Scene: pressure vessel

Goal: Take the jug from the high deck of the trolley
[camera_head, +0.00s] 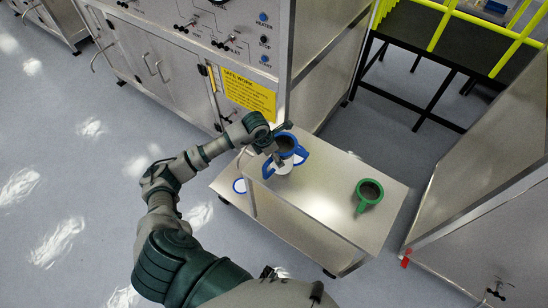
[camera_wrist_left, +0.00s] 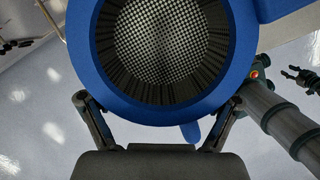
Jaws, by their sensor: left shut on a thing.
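A blue jug (camera_head: 288,143) with a dark inside is at the far left corner of the trolley's high deck (camera_head: 325,207). My left gripper (camera_head: 277,160) is shut on it. In the left wrist view the blue jug's round rim (camera_wrist_left: 80,50) fills the top, with a finger of my left gripper (camera_wrist_left: 158,115) on either side. Whether the jug's base touches the deck is hidden. A green jug (camera_head: 369,191) stands apart on the right of the deck. My right gripper (camera_wrist_left: 300,79) seems to show small at the right edge of the wrist view, fingers apart.
A steel cabinet with a yellow sign (camera_head: 248,94) stands just behind the blue jug. Another steel cabinet (camera_head: 470,190) stands to the right. The floor at left is clear.

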